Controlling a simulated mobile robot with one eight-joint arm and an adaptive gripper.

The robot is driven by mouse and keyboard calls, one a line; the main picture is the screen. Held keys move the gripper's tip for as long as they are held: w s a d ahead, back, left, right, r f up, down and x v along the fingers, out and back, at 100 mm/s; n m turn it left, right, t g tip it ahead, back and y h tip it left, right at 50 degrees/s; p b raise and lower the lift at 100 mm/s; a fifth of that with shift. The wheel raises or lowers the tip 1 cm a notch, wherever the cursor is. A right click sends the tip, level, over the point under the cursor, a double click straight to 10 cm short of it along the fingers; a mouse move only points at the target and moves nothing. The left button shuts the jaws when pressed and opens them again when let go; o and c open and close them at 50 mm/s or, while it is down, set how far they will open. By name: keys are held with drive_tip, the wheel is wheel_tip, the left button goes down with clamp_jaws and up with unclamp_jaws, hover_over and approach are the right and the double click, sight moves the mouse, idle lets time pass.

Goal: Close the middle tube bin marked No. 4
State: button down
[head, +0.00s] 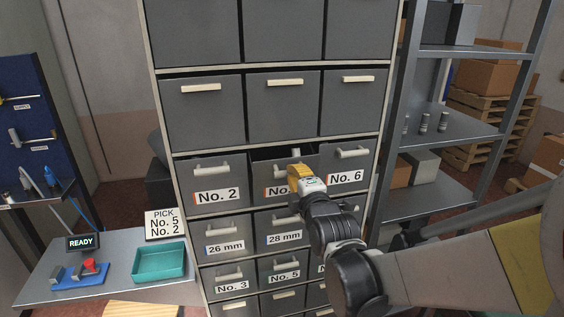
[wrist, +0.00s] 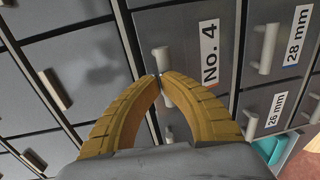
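The No. 4 bin (head: 262,171) is a grey drawer in the middle column, between the bins marked No. 2 and No. 6. It stands partly pulled out, with a dark opening above its front and a pale item showing inside. My gripper (head: 296,169) is in front of it and hides part of its label. In the wrist view, the yellow fingers of my gripper (wrist: 161,76) have their tips together, beside the pale handle (wrist: 162,58) of the No. 4 bin (wrist: 188,25). Nothing shows between the tips; whether they touch the handle or front is unclear.
The No. 2 bin (head: 217,171) and No. 6 bin (head: 345,158) flank it. The 28 mm bin (head: 281,223) is below. A bench with a teal tray (head: 159,263) stands left; a metal shelf rack (head: 455,123) stands right, near my arm.

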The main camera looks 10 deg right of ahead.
sight(288, 159)
drive_tip(key=shift+w+a+r, duration=0.1)
drive_tip(key=shift+w+r, duration=0.2)
drive_tip(key=shift+w, duration=0.2)
drive_tip(key=shift+w+r, duration=0.25)
drive_tip(key=shift+w, duration=0.25)
drive_tip(key=shift+w+r+g+p, duration=0.35)
drive_tip(key=shift+w+g+p, duration=0.4)
drive_tip(key=shift+p, duration=0.3)
drive_tip(key=shift+w, duration=0.1)
